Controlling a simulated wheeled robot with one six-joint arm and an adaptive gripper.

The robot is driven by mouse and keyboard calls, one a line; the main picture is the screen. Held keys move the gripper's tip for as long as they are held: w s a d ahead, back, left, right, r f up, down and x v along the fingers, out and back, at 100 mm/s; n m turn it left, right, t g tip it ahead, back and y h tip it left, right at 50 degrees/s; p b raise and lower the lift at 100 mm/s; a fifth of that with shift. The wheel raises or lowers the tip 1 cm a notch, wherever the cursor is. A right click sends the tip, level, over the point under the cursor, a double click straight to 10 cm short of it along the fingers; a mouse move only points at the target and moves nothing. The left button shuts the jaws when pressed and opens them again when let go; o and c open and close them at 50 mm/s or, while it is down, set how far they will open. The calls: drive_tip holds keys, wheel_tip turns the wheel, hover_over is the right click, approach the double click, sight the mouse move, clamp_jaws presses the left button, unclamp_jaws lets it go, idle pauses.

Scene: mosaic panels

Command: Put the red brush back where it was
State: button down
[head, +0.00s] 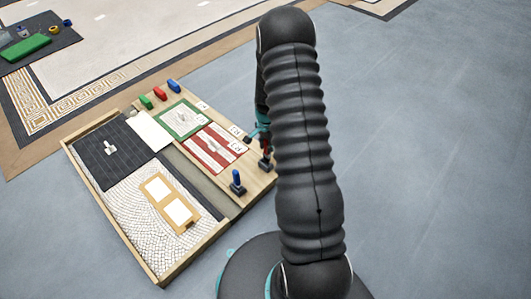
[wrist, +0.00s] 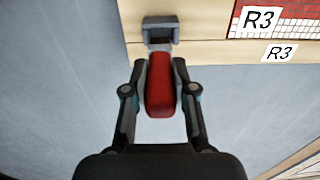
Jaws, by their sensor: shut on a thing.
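My gripper (wrist: 160,72) is shut on the red brush (wrist: 161,92), whose rounded red body sits between the two fingers in the wrist view. A dark grey holder (wrist: 160,29) on the pale board edge lies just beyond the brush's far end; I cannot tell whether they touch. In the head view my gripper (head: 257,140) is over the board's right edge, partly hidden by my arm. The holder (head: 266,165) shows there beside my arm, and the brush is mostly hidden.
A blue brush (head: 236,177) stands upright in its own holder nearby. The wooden board carries a red-bordered panel (head: 213,150), a green-bordered panel (head: 183,119) and small coloured blocks. A shallow tray (head: 150,270) adjoins it.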

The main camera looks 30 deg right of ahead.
sight(266, 154)
drive_tip(key=shift+a+f, duration=0.1)
drive_tip(key=shift+f, duration=1.95)
drive_tip(key=shift+f+b, duration=0.15)
drive_tip(key=shift+b, duration=0.2)
drive_tip(key=c, duration=0.9)
unclamp_jaws()
drive_tip(key=shift+c, duration=0.2)
